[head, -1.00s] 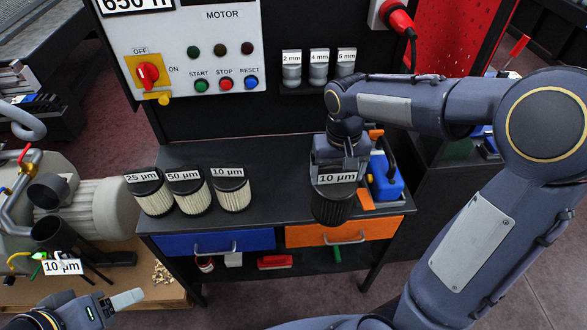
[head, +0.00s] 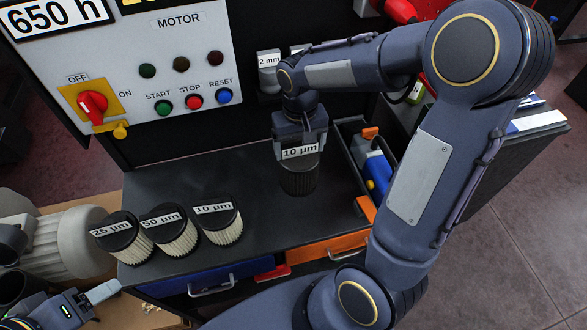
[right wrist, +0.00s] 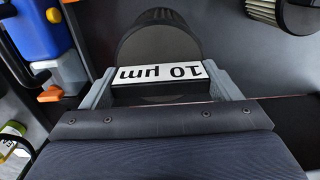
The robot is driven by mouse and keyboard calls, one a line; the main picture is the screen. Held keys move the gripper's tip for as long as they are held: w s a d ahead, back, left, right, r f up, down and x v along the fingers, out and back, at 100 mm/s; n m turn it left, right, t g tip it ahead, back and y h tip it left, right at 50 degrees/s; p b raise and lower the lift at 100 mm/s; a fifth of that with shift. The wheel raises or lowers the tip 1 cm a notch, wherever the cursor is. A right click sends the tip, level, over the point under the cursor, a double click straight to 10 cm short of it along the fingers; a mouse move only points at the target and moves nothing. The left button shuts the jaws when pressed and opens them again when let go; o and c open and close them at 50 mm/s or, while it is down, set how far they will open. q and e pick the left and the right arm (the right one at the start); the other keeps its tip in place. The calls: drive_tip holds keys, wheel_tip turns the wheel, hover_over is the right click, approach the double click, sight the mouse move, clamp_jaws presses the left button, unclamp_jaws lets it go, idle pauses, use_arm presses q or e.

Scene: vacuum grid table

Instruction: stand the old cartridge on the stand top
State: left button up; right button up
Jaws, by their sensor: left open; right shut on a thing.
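The old cartridge (head: 299,180) is dark, with a black cap and a "10 µm" label. My right gripper (head: 300,146) is shut on it from above and holds it upright over the black stand top (head: 262,205). I cannot tell whether its base touches the surface. In the right wrist view the cartridge (right wrist: 160,30) sits between both fingers of the right gripper (right wrist: 162,84), its label upside down. My left gripper (head: 98,294) is open and empty at the lower left, partly out of frame, apart from the stand.
Three pale cartridges, 25 µm (head: 124,236), 50 µm (head: 170,230) and 10 µm (head: 217,220), stand in a row left of the held one. A blue tool (head: 371,160) lies in a tray to the right. The motor panel (head: 135,40) rises behind. Bare top lies between row and held cartridge.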

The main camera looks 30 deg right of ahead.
drive_tip(key=shift+f, duration=3.3)
drive_tip(key=o, duration=1.4)
drive_tip(key=shift+o, duration=0.2)
wheel_tip(320, 180, up, 11)
drive_tip(key=shift+f, duration=0.1)
drive_tip(key=shift+s+r, duration=0.2)
drive_tip(key=shift+r, duration=0.55)
drive_tip(key=s+a+r+t+y, duration=0.1)
drive_tip(key=s+a+t+y, duration=0.1)
drive_tip(key=s, duration=0.6)
drive_tip(key=s+a+r+n+t+y, duration=0.1)
drive_tip(key=s+a+t, duration=0.1)
drive_tip(key=s, duration=0.6)
drive_tip(key=shift+s+a+r+t+y, duration=0.15)
drive_tip(key=shift+s+a+t+y, duration=0.2)
drive_tip(key=shift+t, duration=0.45)
